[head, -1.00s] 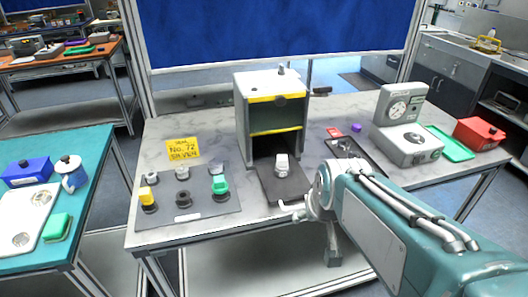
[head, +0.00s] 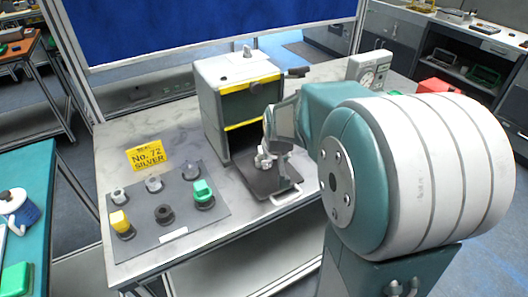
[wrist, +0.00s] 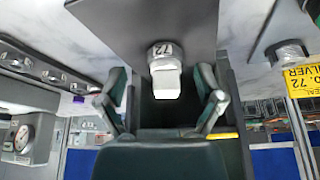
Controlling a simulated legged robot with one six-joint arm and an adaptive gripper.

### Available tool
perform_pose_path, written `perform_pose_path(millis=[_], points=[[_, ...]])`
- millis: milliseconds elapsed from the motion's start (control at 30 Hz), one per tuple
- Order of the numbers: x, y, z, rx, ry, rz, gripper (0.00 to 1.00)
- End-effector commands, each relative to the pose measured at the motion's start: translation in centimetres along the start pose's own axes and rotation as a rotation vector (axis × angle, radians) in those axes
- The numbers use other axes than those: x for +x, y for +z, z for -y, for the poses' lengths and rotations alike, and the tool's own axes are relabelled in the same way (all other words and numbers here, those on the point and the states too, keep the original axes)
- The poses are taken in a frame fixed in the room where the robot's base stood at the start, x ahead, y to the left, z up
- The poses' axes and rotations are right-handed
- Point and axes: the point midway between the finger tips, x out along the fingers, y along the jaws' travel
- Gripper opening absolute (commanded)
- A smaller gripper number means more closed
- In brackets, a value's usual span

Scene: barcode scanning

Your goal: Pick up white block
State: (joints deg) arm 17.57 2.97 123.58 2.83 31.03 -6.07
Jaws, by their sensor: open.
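The white block (wrist: 165,78) stands on a round grey base marked 72, in the middle of the wrist view. In the head view the white block (head: 263,158) is on the dark tray (head: 263,186) in front of the box-like machine (head: 222,103), partly hard to separate from my fingers. My gripper (wrist: 161,100) is open, with one finger on each side of the block and visible gaps between. In the head view my gripper (head: 277,128) is close above the tray, partly hidden by my arm.
A yellow card (head: 147,155) reading No. 72 SILVER lies on the table (head: 120,190). A grey mat (head: 140,232) left of the tray holds several knobs, including a yellow one (head: 120,222) and a green one (head: 203,190). A dial instrument (head: 369,69) stands at the back right.

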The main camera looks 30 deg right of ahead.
Motion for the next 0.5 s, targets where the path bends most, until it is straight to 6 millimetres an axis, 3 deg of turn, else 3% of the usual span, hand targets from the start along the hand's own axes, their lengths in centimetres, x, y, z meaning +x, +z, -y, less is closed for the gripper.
perform_pose_path(millis=[233, 500], points=[[0.8, -1.9, -0.1, -0.001, -0.001, 0.001, 0.86], [2.6, -5.7, -0.2, 0.001, -0.002, 0.002, 0.86]])
